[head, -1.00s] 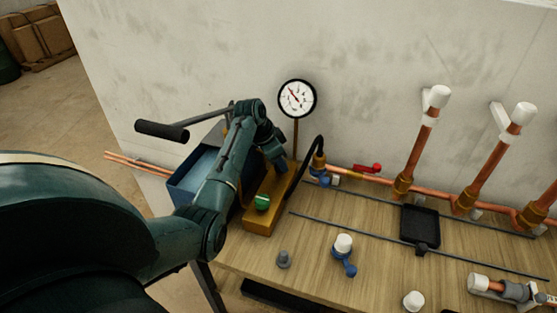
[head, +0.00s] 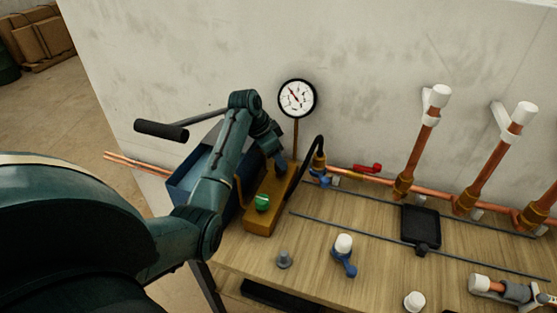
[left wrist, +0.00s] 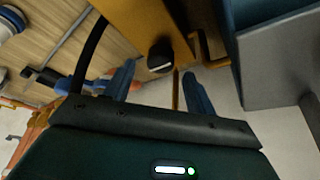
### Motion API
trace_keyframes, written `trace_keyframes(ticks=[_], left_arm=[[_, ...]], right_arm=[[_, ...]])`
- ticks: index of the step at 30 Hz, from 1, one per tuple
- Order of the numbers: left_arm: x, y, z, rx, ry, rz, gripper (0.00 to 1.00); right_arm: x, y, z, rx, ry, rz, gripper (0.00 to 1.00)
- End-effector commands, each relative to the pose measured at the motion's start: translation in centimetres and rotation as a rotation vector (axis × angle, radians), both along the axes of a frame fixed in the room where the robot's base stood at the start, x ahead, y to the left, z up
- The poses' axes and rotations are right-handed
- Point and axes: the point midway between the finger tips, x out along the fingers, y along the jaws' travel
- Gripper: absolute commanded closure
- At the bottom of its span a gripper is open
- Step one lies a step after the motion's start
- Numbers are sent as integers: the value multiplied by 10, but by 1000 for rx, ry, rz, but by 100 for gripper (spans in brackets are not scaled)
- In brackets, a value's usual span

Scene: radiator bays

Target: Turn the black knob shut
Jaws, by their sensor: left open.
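The black knob (left wrist: 160,56) sits on the side of the ochre pump body (left wrist: 145,22) in the left wrist view. My left gripper (left wrist: 159,70) is open, with its two blue fingers apart and the knob ahead of and roughly between the fingertips. I see no contact with the knob. In the head view my left gripper (head: 281,165) is at the far end of the ochre body (head: 262,218), partly hidden by my arm. The black knob is hidden there. A green knob (head: 262,202) is on the near end of the body. My right gripper is not in view.
A blue tank (head: 183,190) stands left of the pump body and close by the fingers. A black hose (head: 308,160) curves on the right, near a round gauge (head: 297,98) and copper pipes (head: 415,155). Loose fittings (head: 343,248) and a black tray (head: 421,226) lie on the bench.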

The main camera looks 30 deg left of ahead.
Motion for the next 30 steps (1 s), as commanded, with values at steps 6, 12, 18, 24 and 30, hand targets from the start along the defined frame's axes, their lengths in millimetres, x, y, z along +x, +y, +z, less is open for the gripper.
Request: trace_keyframes(ticks=[6, 12, 18, 24, 30], left_arm=[[-11, 8, 33, 2, -3, 0, 44], [-15, 10, 44, 0, 0, -1, 44], [-15, 10, 44, 0, -1, -1, 44], [-15, 10, 44, -1, -1, 0, 44], [-15, 9, 44, 0, 0, 0, 44]], right_arm=[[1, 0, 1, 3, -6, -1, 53], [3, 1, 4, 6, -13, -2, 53], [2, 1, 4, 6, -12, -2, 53], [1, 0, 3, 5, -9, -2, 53], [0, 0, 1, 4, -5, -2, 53]])
